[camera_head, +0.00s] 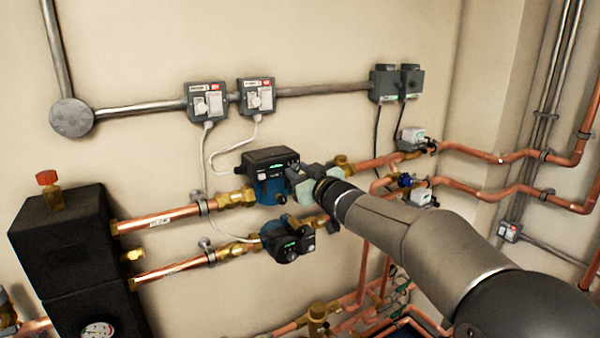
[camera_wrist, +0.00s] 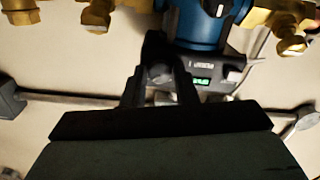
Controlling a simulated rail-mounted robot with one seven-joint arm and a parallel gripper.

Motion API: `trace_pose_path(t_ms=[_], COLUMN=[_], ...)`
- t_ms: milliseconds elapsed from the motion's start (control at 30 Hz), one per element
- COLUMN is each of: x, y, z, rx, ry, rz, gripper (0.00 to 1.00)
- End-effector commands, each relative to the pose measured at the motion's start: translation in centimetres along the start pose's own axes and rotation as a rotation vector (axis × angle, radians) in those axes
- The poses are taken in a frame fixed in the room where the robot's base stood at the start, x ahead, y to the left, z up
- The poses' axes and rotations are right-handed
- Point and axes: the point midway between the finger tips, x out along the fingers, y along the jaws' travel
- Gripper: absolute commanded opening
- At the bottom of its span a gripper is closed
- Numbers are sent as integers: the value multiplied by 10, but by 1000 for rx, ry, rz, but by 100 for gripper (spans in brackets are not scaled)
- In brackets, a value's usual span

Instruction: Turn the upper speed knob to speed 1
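The upper pump (camera_head: 270,175) is a blue body with a dark control box on the copper pipe. Its blue body (camera_wrist: 200,22) and control box with a lit green display (camera_wrist: 202,82) appear upside down in the wrist view. The dark round speed knob (camera_wrist: 160,74) sits beside the display; its setting is not readable. My gripper (camera_wrist: 160,85) has its two dark fingers apart, one on each side of the knob in the picture. I cannot tell whether they touch it. In the head view my gripper (camera_head: 295,182) is at the pump's right side and hides the knob.
A lower pump (camera_head: 287,240) with a dark face sits just below. Brass fittings (camera_head: 236,197) and copper pipes (camera_head: 160,220) flank both pumps. Switch boxes (camera_head: 207,102) with white cables hang on the wall above. A black block (camera_head: 65,240) stands at left.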

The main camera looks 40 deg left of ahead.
Motion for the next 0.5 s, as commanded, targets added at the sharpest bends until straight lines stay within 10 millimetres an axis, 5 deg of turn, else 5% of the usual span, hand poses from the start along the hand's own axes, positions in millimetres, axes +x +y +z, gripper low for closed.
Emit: trace_pose_path(t_ms=[100,500], x=[0,0], y=[0,0], z=[0,1], rx=[0,-64], ry=[0,1], rz=[0,0], gripper=[0,0])
